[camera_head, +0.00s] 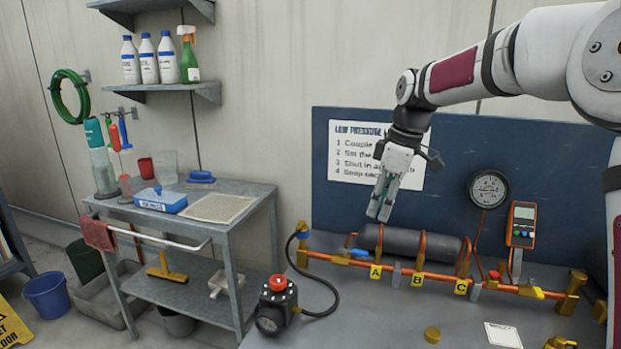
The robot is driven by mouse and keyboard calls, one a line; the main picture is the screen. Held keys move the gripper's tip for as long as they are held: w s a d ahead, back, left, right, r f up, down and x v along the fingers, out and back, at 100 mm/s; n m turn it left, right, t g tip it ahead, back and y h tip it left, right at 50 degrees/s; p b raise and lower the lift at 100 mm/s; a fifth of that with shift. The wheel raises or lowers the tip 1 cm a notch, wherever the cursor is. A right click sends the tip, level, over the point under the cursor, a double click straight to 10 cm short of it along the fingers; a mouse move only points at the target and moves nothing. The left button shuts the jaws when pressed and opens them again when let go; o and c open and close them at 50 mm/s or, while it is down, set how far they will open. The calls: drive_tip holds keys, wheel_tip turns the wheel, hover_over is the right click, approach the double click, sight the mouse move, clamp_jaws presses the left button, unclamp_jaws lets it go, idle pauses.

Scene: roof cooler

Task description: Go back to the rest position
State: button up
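My gripper (380,213) hangs in the air with its fingertips pointing down, in front of the blue back panel (450,140). It is above the left end of a dark grey cylinder (410,243) and apart from it in the picture. The fingers look close together, but from this angle I cannot tell whether they are open or shut. No held object shows at the fingertips. My arm reaches in from the upper right.
Copper pipework (430,272) with tags A, B and C runs along the bench (380,320). A round gauge (488,189) and an orange meter (522,224) are on the panel. A black pump (276,305) with a red knob stands at the bench's left. A cart (240,200) stands further left.

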drive_tip(key=s+d+r+m+t+h+p, duration=0.1)
drive_tip(key=s+r+m+p, duration=0.3)
drive_tip(key=s, duration=1.2)
drive_tip(key=s+r+m+t+h+p, duration=0.15)
drive_tip(key=s+r+m, duration=0.35)
drive_tip(key=s, duration=1.1)
drive_tip(key=s+f+m+p, duration=0.1)
drive_tip(key=s+f+m, duration=0.1)
drive_tip(key=s, duration=0.6)
drive_tip(key=shift+s+d+f+m+p, duration=0.3)
drive_tip(key=shift+d+m+p, duration=0.1)
drive_tip(key=shift+m, duration=0.3)
